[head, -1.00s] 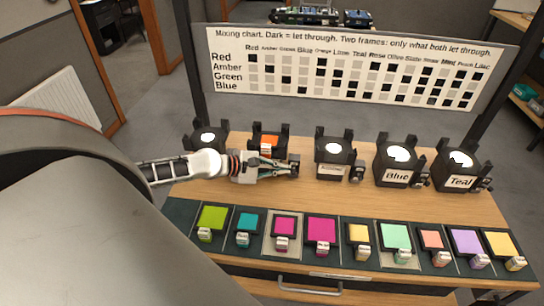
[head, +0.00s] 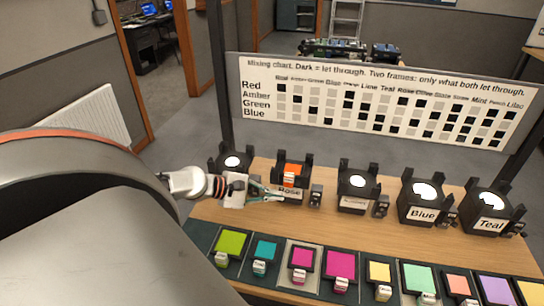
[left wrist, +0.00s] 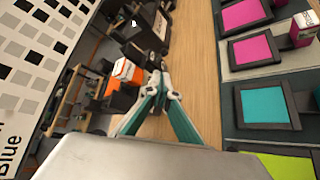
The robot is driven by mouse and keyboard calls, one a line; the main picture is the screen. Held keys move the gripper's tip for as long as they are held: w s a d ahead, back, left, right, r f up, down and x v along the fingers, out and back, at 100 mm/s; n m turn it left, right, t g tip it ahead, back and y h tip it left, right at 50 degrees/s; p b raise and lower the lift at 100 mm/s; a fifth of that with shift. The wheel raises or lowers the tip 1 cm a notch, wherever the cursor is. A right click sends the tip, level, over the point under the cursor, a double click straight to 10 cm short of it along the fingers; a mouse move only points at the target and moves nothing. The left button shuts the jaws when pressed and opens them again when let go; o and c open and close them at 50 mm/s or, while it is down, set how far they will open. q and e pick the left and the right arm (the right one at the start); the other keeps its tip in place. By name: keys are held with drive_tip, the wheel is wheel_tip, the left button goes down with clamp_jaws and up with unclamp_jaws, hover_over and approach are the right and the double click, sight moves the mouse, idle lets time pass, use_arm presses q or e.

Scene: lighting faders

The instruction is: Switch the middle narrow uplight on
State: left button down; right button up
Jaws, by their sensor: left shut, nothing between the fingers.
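Five black uplights stand in a row on the wooden table. The three at the left are narrower than the two at the right. The middle narrow uplight, labelled Rose (head: 290,190), has an orange frame (head: 289,176) over its top, so I cannot tell whether it is lit. The orange also shows in the left wrist view (left wrist: 116,92). Its small black switch box (head: 316,196) stands to its right. My left gripper (head: 282,197) is shut and empty in front of the Rose uplight, left of that switch box and apart from it. My right gripper is out of view.
Left narrow uplight (head: 232,162), right narrow uplight (head: 357,184), Blue uplight (head: 423,198) and Teal uplight (head: 488,207) show white tops. A row of coloured frames lies on a dark mat (head: 203,240) in front. A mixing chart (head: 380,105) stands behind.

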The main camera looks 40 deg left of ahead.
use_arm(q)
drive_tip(key=shift+s+a+r, duration=0.2)
drive_tip(key=shift+s+a, duration=0.05)
drive_tip(key=shift+s, duration=0.15)
idle(0.5)
